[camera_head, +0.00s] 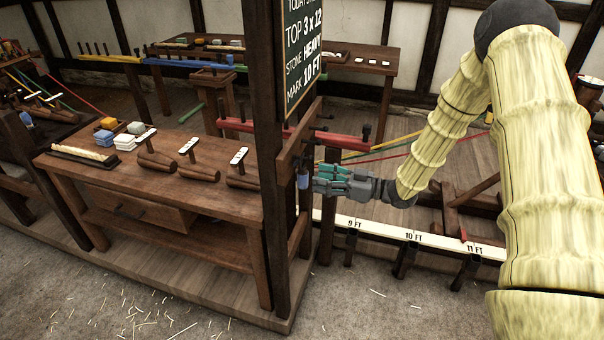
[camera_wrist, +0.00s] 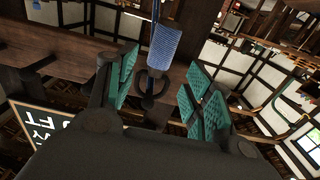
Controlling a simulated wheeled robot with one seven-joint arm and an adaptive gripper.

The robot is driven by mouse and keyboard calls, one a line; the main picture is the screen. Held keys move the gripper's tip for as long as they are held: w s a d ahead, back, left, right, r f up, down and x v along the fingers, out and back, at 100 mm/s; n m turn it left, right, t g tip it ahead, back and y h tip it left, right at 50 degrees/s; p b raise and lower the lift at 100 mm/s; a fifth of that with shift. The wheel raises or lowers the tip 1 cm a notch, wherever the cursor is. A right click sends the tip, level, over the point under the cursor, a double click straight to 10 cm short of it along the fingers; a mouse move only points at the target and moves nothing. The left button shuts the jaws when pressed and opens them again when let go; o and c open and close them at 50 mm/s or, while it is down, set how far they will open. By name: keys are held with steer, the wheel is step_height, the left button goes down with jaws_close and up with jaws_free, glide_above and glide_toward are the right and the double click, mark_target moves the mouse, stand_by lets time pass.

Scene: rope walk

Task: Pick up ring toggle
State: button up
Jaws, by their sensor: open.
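In the wrist view, a dark ring (camera_wrist: 167,84), which looks like the ring toggle, hangs below a blue textured strip (camera_wrist: 165,46). In the head view, my gripper (camera_head: 317,180) points left, close to the dark wooden post. A small blue piece (camera_head: 303,180) shows at the post just past the fingertips. The ring itself cannot be made out in the head view.
A chalkboard (camera_head: 303,45) hangs on the post above my gripper. A red bar (camera_head: 290,134) runs just above it. A workbench (camera_head: 180,193) with wooden tools stands left. A white measuring rail (camera_head: 415,236) runs below.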

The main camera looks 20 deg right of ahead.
mark_target(303, 173)
steer(key=shift+f+p+x, duration=0.2)
steer(key=shift+p+x, duration=0.9)
steer(key=shift+x, duration=2.25)
steer(key=shift+w+d, duration=0.1)
steer(key=shift+d, duration=0.05)
steer(key=shift+c, duration=0.2)
steer(key=c, duration=1)
steer(key=shift+c, duration=0.5)
steer(key=shift+r, duration=0.15)
